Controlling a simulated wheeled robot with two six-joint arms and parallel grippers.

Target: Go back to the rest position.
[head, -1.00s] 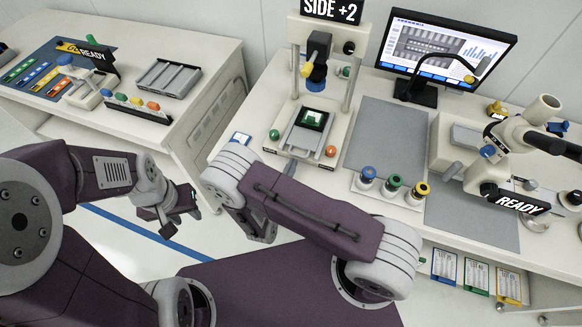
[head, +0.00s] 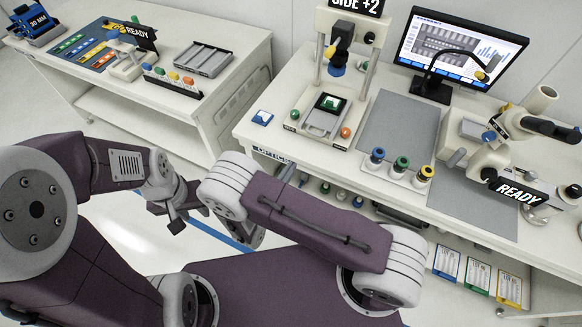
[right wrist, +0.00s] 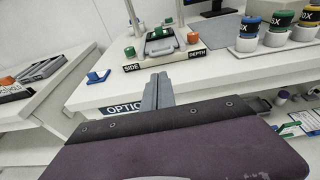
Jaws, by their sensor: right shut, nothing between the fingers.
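My left gripper (head: 175,220) hangs over the floor in the gap in front of the two benches, apart from everything. It is small and turned so that I cannot tell whether its jaws are open. My right gripper is mostly hidden behind my own arm in the head view, with only its grey tips (head: 286,172) showing near the front edge of the right bench (head: 250,135). In the right wrist view its fingers (right wrist: 158,90) are together and empty, pointing towards the bench front with the OPTICS label (right wrist: 122,108).
The right bench carries a press-like station (head: 325,115), a monitor (head: 458,52), a microscope (head: 490,135) and three capped lenses (head: 400,166). A left bench (head: 225,100) holds a grey tray (head: 197,58) and coloured strips. A shelf with small items lies under the right bench. Floor between benches is open.

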